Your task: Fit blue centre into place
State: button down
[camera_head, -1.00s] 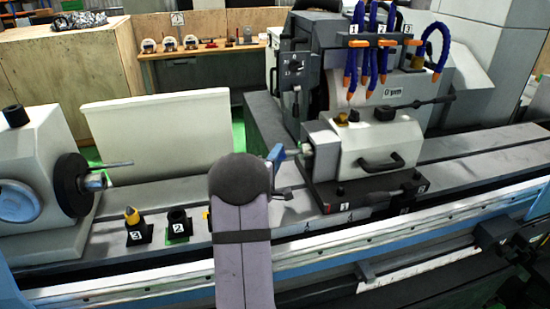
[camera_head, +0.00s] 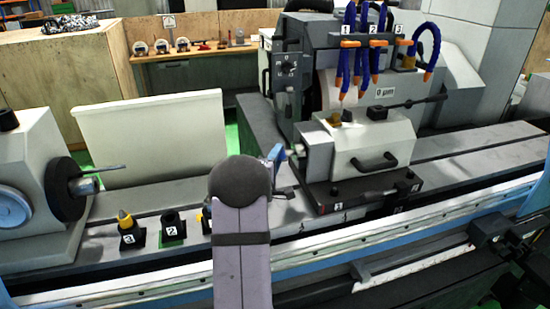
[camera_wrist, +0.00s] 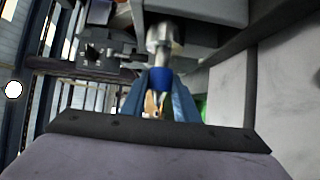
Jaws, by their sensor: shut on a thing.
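My gripper (camera_wrist: 160,100) is shut on the blue centre (camera_wrist: 161,78), whose blue band shows between the blue fingertips in the wrist view. The centre points toward the silver quill (camera_wrist: 162,38) of the tailstock. Blue and silver meet or overlap there; I cannot tell how far one is inside the other. In the head view the gripper (camera_head: 276,156) is just left of the grey tailstock (camera_head: 372,143), close to its quill (camera_head: 297,151). My arm hides most of the centre there.
A yellow-tipped centre (camera_head: 125,219) stands in holder 3. Holder 2 (camera_head: 172,226) appears empty. The workhead chuck (camera_head: 66,188) is at left. Blue coolant hoses (camera_head: 360,50) hang above the tailstock.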

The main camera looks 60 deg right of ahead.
aim_at(287, 156)
jog(key=shift+s+d+r+b, duration=0.15)
jog(key=shift+s+d+b, duration=0.15)
jog(key=shift+s+d, duration=0.85)
dwell(0.4)
jog(key=c, duration=1.3)
grip_release()
jog(key=shift+a, duration=0.1)
jog(key=shift+s+f, duration=0.1)
jog(key=shift+f, duration=0.2)
jog(key=b+v, duration=0.2)
jog(key=v, duration=0.5)
jog(key=shift+r+b, duration=0.15)
jog(key=shift+b, duration=0.2)
jog(key=shift+a, duration=0.1)
